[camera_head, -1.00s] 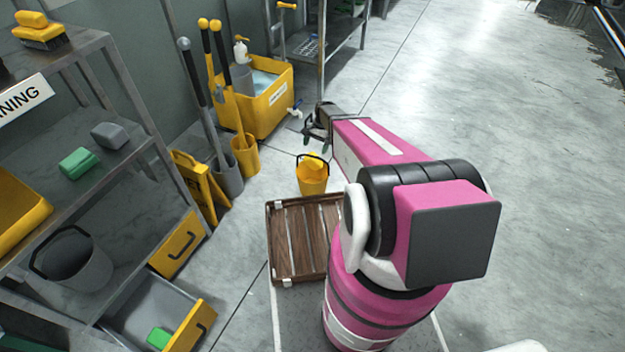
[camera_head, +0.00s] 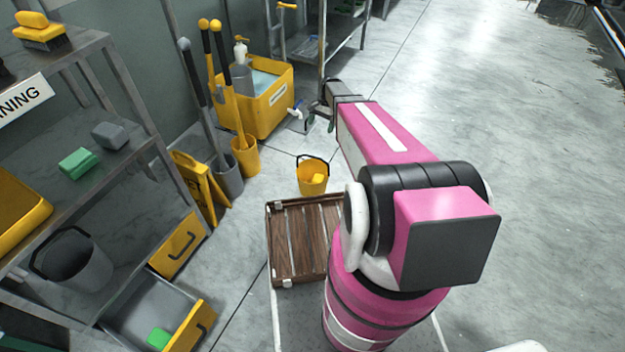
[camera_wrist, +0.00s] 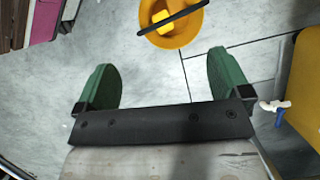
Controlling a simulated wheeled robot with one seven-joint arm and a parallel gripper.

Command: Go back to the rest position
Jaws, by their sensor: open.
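My gripper (camera_wrist: 163,80) is open in the wrist view, its two green fingers wide apart with nothing between them. In the head view my gripper (camera_head: 322,112) is up beyond the yellow bucket, near the yellow tub, partly hidden by my own arm. The yellow bucket (camera_head: 312,180) stands on the floor with a yellow item (camera_head: 318,179) inside it. The bucket (camera_wrist: 186,32) also shows in the wrist view, beyond the fingertips and apart from them, with its dark handle across the yellow item.
A wooden slatted tray (camera_head: 289,240) lies in front of my arm. The yellow tub (camera_head: 281,104) with a tap stands at the back. A grey shelf (camera_head: 140,90) and an open drawer (camera_head: 150,305) are at left. The floor (camera_head: 500,110) at right is clear.

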